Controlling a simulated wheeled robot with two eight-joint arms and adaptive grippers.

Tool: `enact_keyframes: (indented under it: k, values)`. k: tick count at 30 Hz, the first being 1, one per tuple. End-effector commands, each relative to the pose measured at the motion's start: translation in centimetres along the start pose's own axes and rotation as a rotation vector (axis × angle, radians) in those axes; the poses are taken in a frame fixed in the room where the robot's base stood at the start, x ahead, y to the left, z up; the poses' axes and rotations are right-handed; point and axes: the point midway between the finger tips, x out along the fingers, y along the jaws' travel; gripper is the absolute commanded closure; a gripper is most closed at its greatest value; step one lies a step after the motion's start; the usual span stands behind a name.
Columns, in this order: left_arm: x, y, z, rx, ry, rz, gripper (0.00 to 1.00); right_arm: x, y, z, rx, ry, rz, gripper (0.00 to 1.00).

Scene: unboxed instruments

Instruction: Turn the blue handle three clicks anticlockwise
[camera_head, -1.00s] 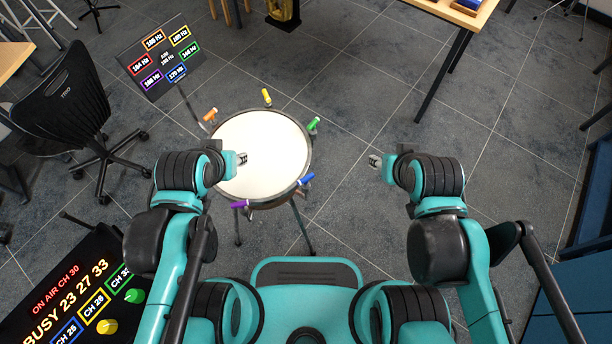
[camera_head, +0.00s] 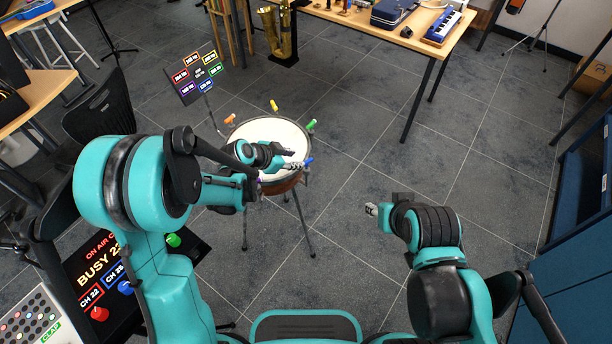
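The drum (camera_head: 285,134) stands on a tripod stand left of the middle, with coloured handles around its rim. The blue handle (camera_head: 309,162) sticks out at the drum's near right edge. My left gripper (camera_head: 294,159) is over that near right part of the rim, close beside the blue handle, with its fingers apart. I cannot tell whether it touches the handle. My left forearm covers the near left part of the drum. My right gripper (camera_head: 371,209) hangs over bare floor to the right of the drum, too small to read its opening.
Orange (camera_head: 230,119), yellow (camera_head: 274,106) and green (camera_head: 311,124) handles sit along the far rim. A sign with frequency labels (camera_head: 195,78) stands behind the drum. A board with coloured knobs (camera_head: 187,262) is at lower left. Floor right of the drum is clear.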

Motion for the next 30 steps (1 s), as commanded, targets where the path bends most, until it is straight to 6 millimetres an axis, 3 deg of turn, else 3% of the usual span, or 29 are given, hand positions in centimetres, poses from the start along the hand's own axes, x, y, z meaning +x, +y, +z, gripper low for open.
enact_keyframes:
  k: [7,18,30]
  values:
    - [2.5,0.1,0.2,0.036,0.017,0.011,0.67,0.2,0.0,0.1,0.0,0.0,0.0,0.6]
    - [8.1,0.1,0.1,0.035,0.016,0.01,0.67,1.8,0.0,1.3,0.0,0.0,0.0,0.6]
    - [8.9,0.1,0.0,0.033,0.015,0.009,0.67,1.9,0.0,1.3,0.0,0.0,0.0,0.6]
